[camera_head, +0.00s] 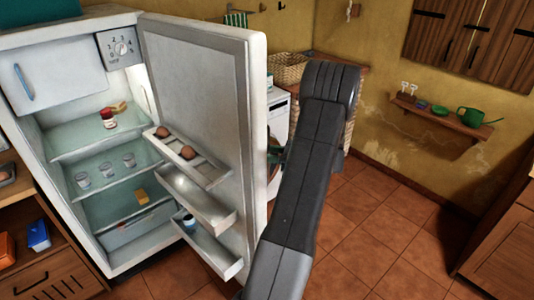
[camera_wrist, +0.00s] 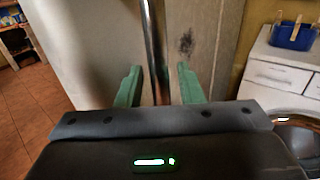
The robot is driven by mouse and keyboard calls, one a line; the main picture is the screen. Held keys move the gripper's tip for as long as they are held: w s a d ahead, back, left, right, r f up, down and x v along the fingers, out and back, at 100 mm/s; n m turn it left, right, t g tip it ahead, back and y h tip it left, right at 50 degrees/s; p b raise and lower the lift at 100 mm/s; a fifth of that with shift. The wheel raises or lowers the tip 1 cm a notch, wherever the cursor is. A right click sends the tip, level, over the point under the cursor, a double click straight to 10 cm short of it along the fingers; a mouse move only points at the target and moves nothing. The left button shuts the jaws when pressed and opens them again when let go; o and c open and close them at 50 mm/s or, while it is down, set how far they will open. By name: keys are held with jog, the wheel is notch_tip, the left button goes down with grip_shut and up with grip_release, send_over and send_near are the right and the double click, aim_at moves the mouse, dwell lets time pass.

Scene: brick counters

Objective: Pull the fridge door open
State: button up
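The fridge (camera_head: 50,140) stands at the left in the head view. Its white door (camera_head: 203,100) stands wide open, showing the lit shelves inside and the door racks. In the wrist view the outer face of the door (camera_wrist: 90,45) fills the middle, with its upright metal handle (camera_wrist: 153,40). My gripper (camera_wrist: 159,78) has its two green fingers apart, one on each side of the handle, with a gap visible on both sides. The head view largely hides my gripper behind the door edge and my arm.
Jars, glasses and food sit on the fridge shelves, and eggs (camera_head: 187,152) in a door rack. A white washing machine (camera_wrist: 275,80) with a blue box (camera_wrist: 291,36) on top stands right of the door. Tiled floor (camera_head: 370,240) is clear at the right.

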jog(key=b+v, duration=0.2)
jog(key=v, duration=1.2)
jog(key=shift+b, duration=0.3)
jog(key=shift+a, duration=0.1)
jog(key=p+x, duration=0.2)
jog(key=x, duration=1.2)
jog(key=shift+s+p, duration=0.2)
jog(key=shift+p, duration=0.1)
